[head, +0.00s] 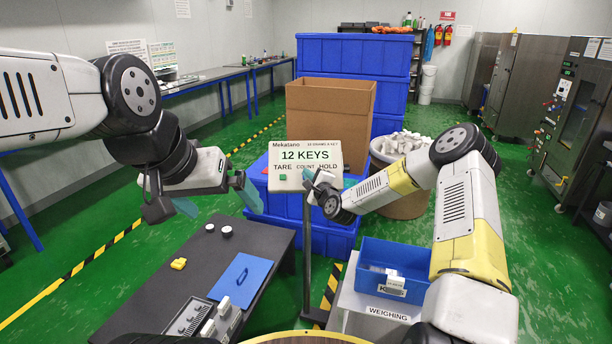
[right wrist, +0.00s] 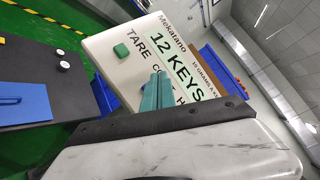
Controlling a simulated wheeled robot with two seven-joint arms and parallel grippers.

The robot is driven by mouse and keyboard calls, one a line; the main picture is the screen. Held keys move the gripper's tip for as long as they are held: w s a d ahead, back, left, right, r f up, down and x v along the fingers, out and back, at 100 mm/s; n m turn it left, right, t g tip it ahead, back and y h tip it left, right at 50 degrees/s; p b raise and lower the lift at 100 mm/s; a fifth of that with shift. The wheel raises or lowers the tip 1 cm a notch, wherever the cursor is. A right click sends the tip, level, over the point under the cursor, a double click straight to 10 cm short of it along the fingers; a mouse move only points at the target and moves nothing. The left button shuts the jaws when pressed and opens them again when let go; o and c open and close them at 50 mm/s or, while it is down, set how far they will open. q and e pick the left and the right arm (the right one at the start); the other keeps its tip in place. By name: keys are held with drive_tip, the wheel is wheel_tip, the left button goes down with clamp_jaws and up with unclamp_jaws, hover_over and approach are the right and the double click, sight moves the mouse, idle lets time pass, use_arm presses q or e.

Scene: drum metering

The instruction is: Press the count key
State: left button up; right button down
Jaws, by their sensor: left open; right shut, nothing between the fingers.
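The scale's display panel (head: 305,158) stands on a post and reads "12 KEYS", with the labels TARE, COUNT and HOLD below. It also shows tilted in the right wrist view (right wrist: 128,38). The green tare key (head: 282,177) is clear of my grippers, also in the right wrist view (right wrist: 120,50). My right gripper (head: 309,178) is shut and empty, its tips at the panel under the COUNT label; they cover the count key, and I cannot tell whether they touch it. The closed fingers (right wrist: 157,90) partly hide the COUNT label. My left gripper (head: 217,200) is open and empty, left of the panel.
A dark table (head: 255,238) at the left holds a blue sheet (head: 240,280), a yellow piece (head: 178,264) and small round pieces. A blue bin (head: 372,254) sits on the weighing stand (head: 350,300) at the right. A cardboard box (head: 330,110) and blue crates stand behind the panel.

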drive_tip(key=s+r, duration=0.2)
drive_tip(key=s, duration=0.1)
drive_tip(key=shift+r, duration=0.4)
idle(0.4)
